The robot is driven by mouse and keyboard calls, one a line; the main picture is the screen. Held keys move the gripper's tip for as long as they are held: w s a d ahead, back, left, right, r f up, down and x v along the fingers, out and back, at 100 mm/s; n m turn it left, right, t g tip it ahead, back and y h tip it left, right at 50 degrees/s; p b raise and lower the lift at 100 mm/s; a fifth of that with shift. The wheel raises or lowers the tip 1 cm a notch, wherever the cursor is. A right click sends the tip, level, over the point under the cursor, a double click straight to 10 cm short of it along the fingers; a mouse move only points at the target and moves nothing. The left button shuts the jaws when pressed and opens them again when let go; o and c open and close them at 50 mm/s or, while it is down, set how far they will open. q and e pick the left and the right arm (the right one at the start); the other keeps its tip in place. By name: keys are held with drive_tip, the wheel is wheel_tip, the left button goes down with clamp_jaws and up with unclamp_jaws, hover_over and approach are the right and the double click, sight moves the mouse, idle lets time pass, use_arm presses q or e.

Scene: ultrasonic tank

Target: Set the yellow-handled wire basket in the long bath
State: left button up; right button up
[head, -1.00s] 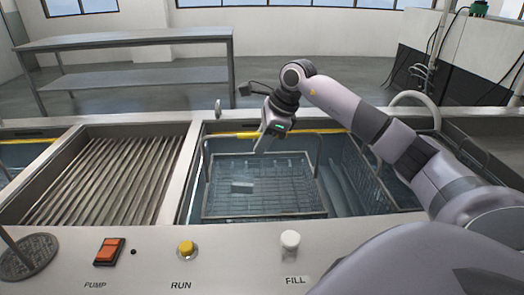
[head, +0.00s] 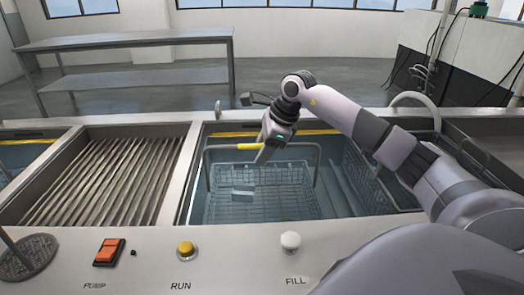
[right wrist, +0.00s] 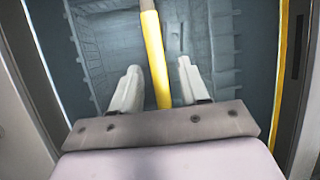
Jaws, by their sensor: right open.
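The wire basket (head: 290,201) is down inside the long bath (head: 198,197), within its walls and apparently level. Whether it rests on the floor is hard to tell. Its handle stands upright, with a yellow grip (head: 248,147) at the top. A small grey block (head: 242,193) lies in the basket. My right gripper (head: 262,156) is at the handle. In the right wrist view the yellow grip (right wrist: 156,60) passes between the two open fingers (right wrist: 157,80), with a gap on each side. My left gripper is not in view.
A ribbed drainboard (head: 110,175) lies left of the bath. The front panel has an orange pump switch (head: 108,252), a yellow run button (head: 185,248) and a white fill knob (head: 290,241). Another wire rack (head: 365,178) stands at the bath's right. A yellow strip runs along the back wall.

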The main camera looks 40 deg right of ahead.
drive_tip(key=v, duration=1.1)
drive_tip(key=shift+s+r, duration=0.15)
drive_tip(key=shift+r, duration=0.1)
